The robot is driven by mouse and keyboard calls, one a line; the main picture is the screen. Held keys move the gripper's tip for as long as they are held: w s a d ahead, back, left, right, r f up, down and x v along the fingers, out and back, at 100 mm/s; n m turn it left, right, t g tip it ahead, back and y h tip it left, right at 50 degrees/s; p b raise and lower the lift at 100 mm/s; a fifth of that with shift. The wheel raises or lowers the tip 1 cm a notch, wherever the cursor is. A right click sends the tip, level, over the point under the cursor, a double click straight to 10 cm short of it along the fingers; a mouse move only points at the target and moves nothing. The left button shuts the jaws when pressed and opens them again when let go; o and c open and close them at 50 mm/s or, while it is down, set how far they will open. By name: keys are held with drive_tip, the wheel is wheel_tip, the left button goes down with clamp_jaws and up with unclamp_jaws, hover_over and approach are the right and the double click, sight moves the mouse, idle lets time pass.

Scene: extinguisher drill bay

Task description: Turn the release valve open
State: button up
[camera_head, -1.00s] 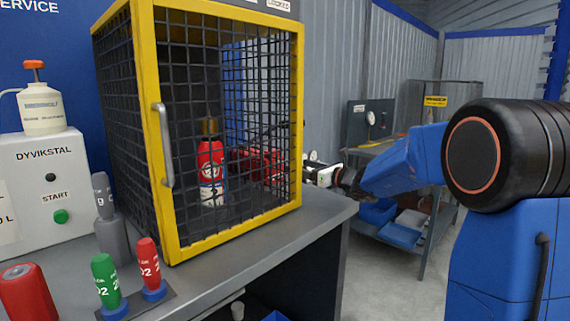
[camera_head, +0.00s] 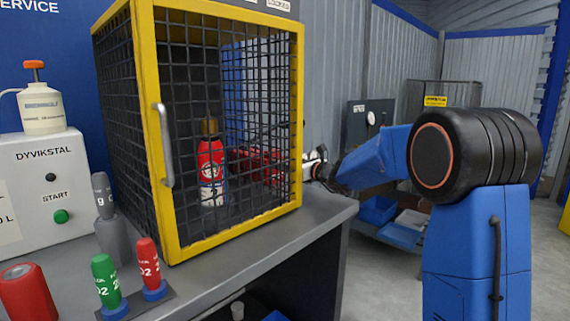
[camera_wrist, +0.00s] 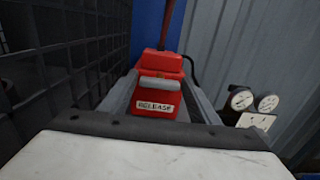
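The release valve is a red housing (camera_wrist: 158,88) with a white RELEASE label and a grey handle (camera_wrist: 160,83) across its front, in the middle of the wrist view. In the head view a red body (camera_head: 250,165), seemingly the same valve, shows through the cage mesh. My gripper (camera_wrist: 160,90) is open, with one grey finger on each side of the red housing. I cannot tell whether the fingers touch it. In the head view my gripper (camera_head: 308,165) is at the cage's right side, its fingertips partly hidden by the frame and mesh.
The yellow-framed mesh cage (camera_head: 172,130) stands shut on the grey bench (camera_head: 270,240) and holds a red bottle (camera_head: 211,160). Its mesh wall is close left in the wrist view. Gauges (camera_wrist: 253,102) are at right. A trolley (camera_head: 400,235) stands behind my arm.

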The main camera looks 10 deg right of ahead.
drive_tip(key=c, duration=0.6)
drive_tip(key=shift+o, duration=0.2)
drive_tip(key=n, duration=0.4)
drive_tip(key=shift+s+a+n, duration=0.1)
drive_tip(key=shift+n, duration=1.5)
drive_tip(key=o, duration=1)
drive_tip(key=shift+o, duration=0.2)
drive_tip(key=shift+s, duration=0.1)
